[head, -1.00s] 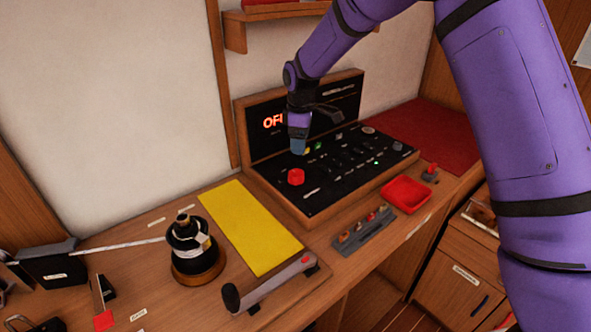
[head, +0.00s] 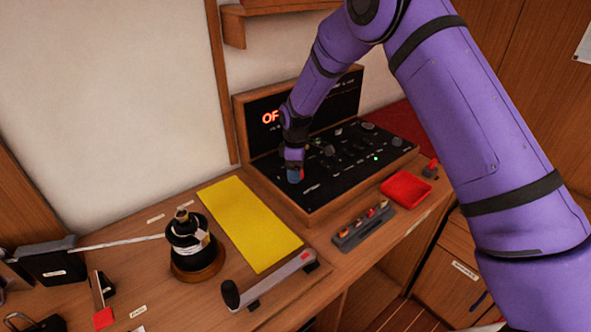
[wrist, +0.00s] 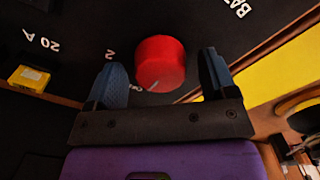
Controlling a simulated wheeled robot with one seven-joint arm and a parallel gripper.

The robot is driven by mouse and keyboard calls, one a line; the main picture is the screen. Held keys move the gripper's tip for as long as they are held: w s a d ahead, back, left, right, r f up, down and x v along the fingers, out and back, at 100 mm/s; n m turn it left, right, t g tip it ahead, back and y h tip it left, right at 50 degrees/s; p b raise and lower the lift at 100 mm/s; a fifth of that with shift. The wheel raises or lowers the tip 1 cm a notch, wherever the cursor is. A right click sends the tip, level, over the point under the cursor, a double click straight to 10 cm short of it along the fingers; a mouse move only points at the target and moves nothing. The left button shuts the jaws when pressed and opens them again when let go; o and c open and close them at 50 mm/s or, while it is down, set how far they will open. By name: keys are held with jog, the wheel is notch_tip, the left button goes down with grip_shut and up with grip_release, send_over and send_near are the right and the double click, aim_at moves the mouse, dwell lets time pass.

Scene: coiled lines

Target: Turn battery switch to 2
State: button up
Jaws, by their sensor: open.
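The battery switch is a red round knob (wrist: 160,62) on a black panel, seen between my fingers in the wrist view. A white mark shows near its lower edge, beside partly hidden lettering on the panel. A "2" label (wrist: 110,54) is printed to its left. My gripper (wrist: 163,82) is open, with one blue finger on each side of the knob and visible gaps to it. In the head view my gripper (head: 294,174) is over the knob and hides most of it. The display (head: 270,117) shows red letters "OF", the rest covered by my arm.
A yellow block (wrist: 30,77) by a "20 A" label sits left of the knob in the wrist view. In the head view, a yellow mat (head: 250,222), a winch (head: 190,245), a red tray (head: 406,189) and a crank handle (head: 270,283) lie around the panel.

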jog(key=shift+f, duration=0.25)
jog(key=c, duration=0.9)
jog(key=m, duration=1.1)
jog(key=shift+m, duration=0.4)
